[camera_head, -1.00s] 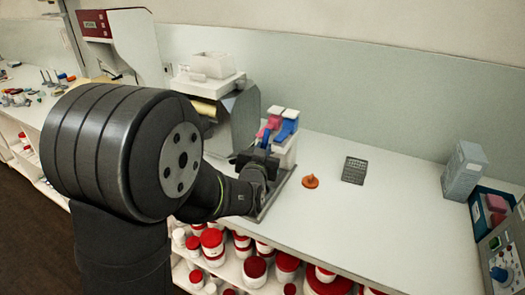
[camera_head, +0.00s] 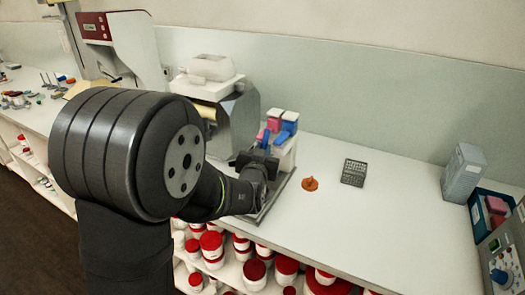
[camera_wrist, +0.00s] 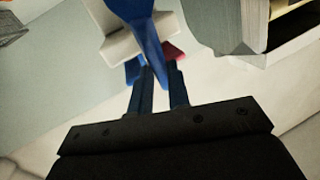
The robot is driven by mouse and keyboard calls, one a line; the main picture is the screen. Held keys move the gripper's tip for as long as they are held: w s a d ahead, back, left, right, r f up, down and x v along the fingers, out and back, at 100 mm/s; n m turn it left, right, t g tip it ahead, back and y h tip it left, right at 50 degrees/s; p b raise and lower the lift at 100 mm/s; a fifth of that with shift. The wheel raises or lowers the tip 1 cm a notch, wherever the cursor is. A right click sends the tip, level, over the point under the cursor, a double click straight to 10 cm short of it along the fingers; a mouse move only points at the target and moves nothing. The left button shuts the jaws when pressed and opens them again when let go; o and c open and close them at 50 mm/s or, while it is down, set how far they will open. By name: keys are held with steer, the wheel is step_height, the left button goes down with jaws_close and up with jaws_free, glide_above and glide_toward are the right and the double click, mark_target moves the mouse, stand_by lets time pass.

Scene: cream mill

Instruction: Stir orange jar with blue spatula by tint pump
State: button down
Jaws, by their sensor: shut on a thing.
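My gripper (camera_head: 258,160) is beside a white stand (camera_head: 287,158) with pink and blue parts at its top, at the middle of the bench. In the wrist view my gripper (camera_wrist: 155,72) has its fingers close together on a long blue piece (camera_wrist: 146,35), which looks like the blue spatula. Its far end is out of that frame. A small orange thing (camera_head: 310,184) with a raised knob sits on the bench to the right of my gripper. I cannot tell whether it is the orange jar or a lid. No other orange jar shows.
A grey box (camera_head: 463,172) and a control panel (camera_head: 503,265) are at the far right. A steel machine (camera_head: 238,120) stands behind my arm. The bench's middle right is clear. Red-lidded tubs fill the shelf below.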

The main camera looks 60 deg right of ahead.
steer(key=shift+r, duration=0.6)
stand_by(0.4)
steer(key=shift+s+a, duration=0.1)
steer(key=shift+a, duration=0.2)
steer(key=shift+r, duration=0.1)
steer(key=shift+r, duration=2.4)
